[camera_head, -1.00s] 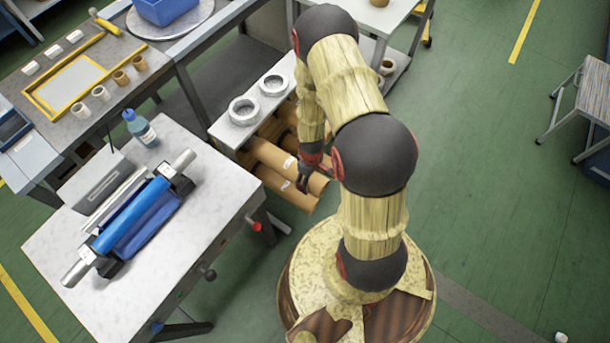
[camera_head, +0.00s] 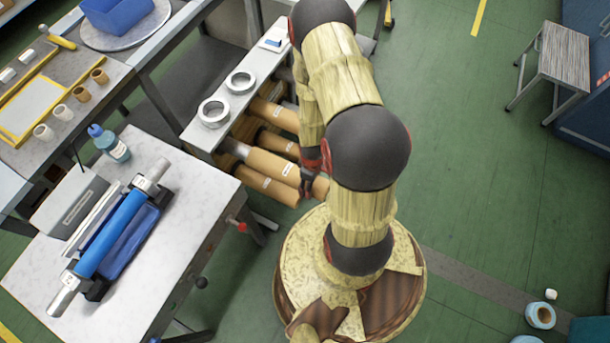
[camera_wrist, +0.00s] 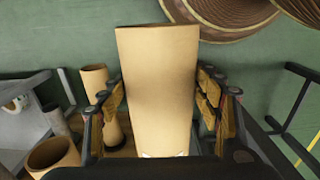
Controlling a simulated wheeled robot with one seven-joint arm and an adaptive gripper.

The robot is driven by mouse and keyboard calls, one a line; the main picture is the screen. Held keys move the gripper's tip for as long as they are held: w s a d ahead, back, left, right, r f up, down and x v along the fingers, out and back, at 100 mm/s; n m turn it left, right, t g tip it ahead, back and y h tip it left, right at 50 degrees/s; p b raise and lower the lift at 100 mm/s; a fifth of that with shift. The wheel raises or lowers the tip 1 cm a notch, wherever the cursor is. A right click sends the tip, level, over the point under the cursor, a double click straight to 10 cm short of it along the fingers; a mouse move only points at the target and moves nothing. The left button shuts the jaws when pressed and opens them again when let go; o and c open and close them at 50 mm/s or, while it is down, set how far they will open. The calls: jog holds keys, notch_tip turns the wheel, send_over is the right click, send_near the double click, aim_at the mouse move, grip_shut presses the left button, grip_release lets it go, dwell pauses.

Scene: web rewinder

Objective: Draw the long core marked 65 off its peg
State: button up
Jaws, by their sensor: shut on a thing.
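A long brown cardboard core (camera_head: 268,163) with a small white label juts out from the rack under the white shelf. The label's number is too small to read. A silver peg (camera_head: 236,149) shows behind its rear end; I cannot tell whether the peg is still inside the core. My gripper (camera_head: 310,182) is shut on the core near its front end.
Other brown cores lie close by, one below (camera_head: 264,187) and others above (camera_head: 277,143). The white shelf (camera_head: 240,92) with two rings stands over them. The worktable (camera_head: 205,205) with a blue roller is at left.

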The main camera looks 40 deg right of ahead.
jog(key=s+d, duration=0.3)
jog(key=s, duration=0.7)
jog(key=shift+d+p, duration=0.3)
jog(key=shift+p, duration=0.1)
jog(key=shift+w, duration=0.1)
